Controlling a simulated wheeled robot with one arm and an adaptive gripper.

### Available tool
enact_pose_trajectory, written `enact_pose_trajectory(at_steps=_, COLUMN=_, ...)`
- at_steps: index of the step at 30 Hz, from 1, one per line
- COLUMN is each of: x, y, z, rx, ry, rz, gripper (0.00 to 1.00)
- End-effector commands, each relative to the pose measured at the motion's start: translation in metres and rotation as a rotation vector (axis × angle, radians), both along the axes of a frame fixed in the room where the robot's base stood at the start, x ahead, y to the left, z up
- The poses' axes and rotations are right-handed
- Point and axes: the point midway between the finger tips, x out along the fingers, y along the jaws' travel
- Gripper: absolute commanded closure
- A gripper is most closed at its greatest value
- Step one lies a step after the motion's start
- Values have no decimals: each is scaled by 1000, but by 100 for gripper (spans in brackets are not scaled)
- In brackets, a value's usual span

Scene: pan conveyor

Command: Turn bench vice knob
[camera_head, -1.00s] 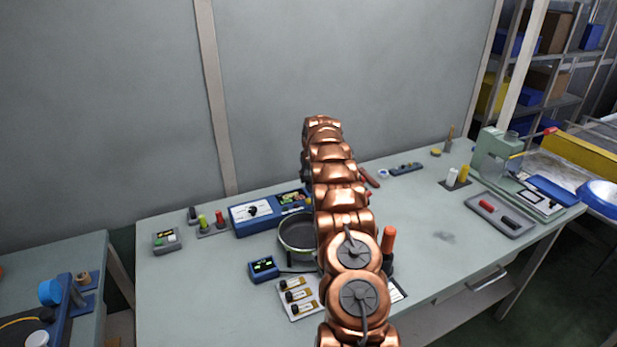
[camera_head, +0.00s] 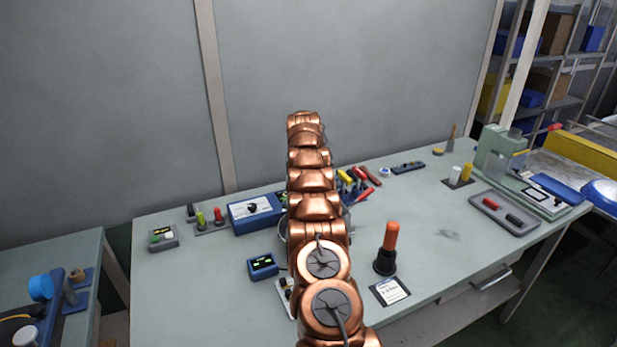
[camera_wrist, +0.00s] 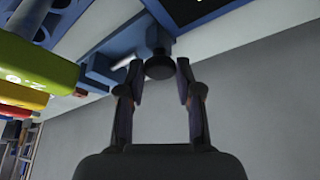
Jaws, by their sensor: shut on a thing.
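In the wrist view a dark round knob (camera_wrist: 159,66) sits at the end of a short dark shaft. The shaft comes out of blue bodywork (camera_wrist: 100,70) that looks like the bench vice. In the head view my copper-coloured arm hides the gripper, the knob and most of the vice area.
A yellow-green handle (camera_wrist: 35,75) marked "2.0" is close left of the fingers. An orange-handled tool (camera_head: 390,238) stands in a black holder beside a white card (camera_head: 390,291). A blue box (camera_head: 252,213) is left of my arm.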

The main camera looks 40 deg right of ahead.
Motion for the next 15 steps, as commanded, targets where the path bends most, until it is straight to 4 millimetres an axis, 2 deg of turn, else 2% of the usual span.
enact_pose_trajectory(at_steps=11, x=0, y=0, z=1, rx=-2, ry=-1, rz=-21, gripper=100)
enact_pose_trajectory(at_steps=12, x=0, y=0, z=1, rx=-2, ry=-1, rz=-21, gripper=64)
enact_pose_trajectory(at_steps=15, x=0, y=0, z=1, rx=-2, ry=-1, rz=-21, gripper=54)
